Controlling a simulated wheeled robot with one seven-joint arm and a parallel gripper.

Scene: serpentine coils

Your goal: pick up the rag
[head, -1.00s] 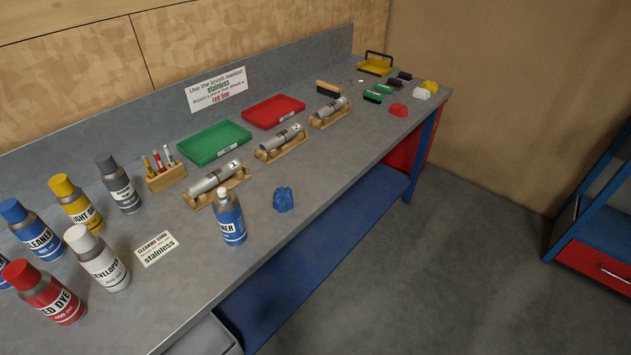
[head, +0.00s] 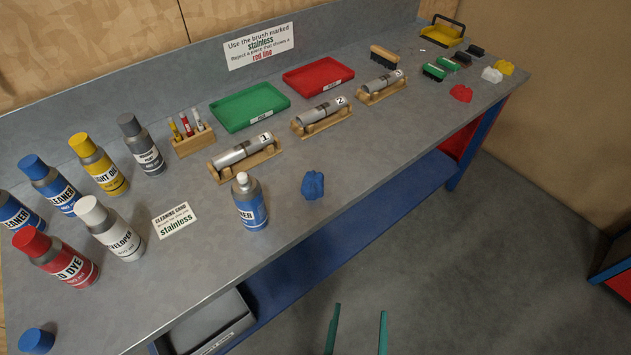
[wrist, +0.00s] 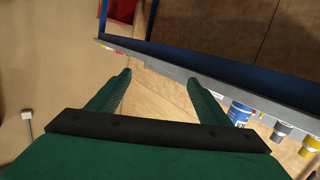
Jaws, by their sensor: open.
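A crumpled blue rag (head: 313,185) lies on the grey workbench (head: 330,225) near its front edge, right of a blue-labelled cleaner bottle (head: 250,204). Crumpled red (head: 461,93), white (head: 492,75) and yellow (head: 504,67) cloths lie at the bench's far right end. My gripper (head: 360,310) is at the bottom of the head view, in front of the bench and apart from every cloth. Its green fingers are spread with nothing between them, also in the wrist view (wrist: 160,77). I cannot make out a rag in the wrist view.
Several spray cans stand at the left, with a loose blue cap (head: 37,341). Numbered metal cylinders on wooden cradles (head: 245,158), green (head: 250,107) and red (head: 318,76) trays and brushes stand behind. The bench around the blue rag is clear.

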